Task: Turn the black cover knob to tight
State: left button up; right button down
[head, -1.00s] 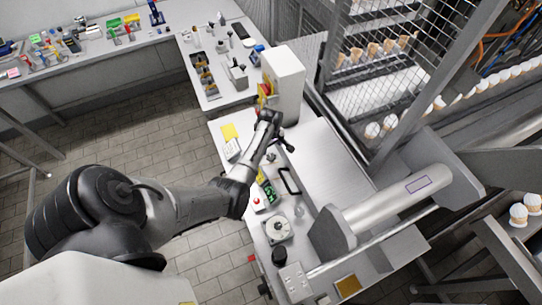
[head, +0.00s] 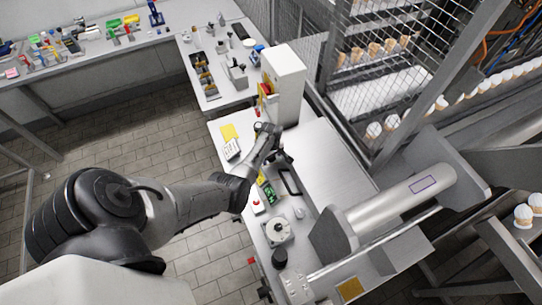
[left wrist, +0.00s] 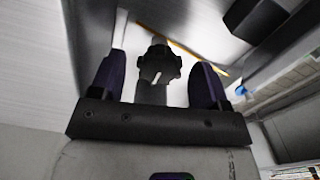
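My left gripper (head: 277,156) is over the bench beside the white cabinet in the head view. In the left wrist view its two dark fingers (left wrist: 158,70) stand wide apart. A black lobed knob (left wrist: 160,62) with a pale line on its face lies between the fingertips, with a visible gap on both sides. The fingers do not appear to touch it. In the head view the arm and gripper make the knob hard to pick out. My right gripper is not in view.
A white cabinet (head: 284,85) with a red and yellow switch stands just behind the gripper. The bench top right of the gripper is clear.

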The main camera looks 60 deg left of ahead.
pick_arm(q)
jog(key=c, duration=0.9)
jog(key=m+p, duration=0.1)
jog(key=m, duration=0.2)
jog(key=shift+r, duration=0.1)
jog(key=m+p, duration=0.1)
jog(key=m, duration=0.3)
jog(key=shift+m+p, duration=0.3)
jog(key=shift+p, duration=0.1)
jog(key=m, duration=0.5)
jog(key=shift+p, duration=0.35)
jog(key=m, duration=0.5)
jog(key=shift+m, duration=0.3)
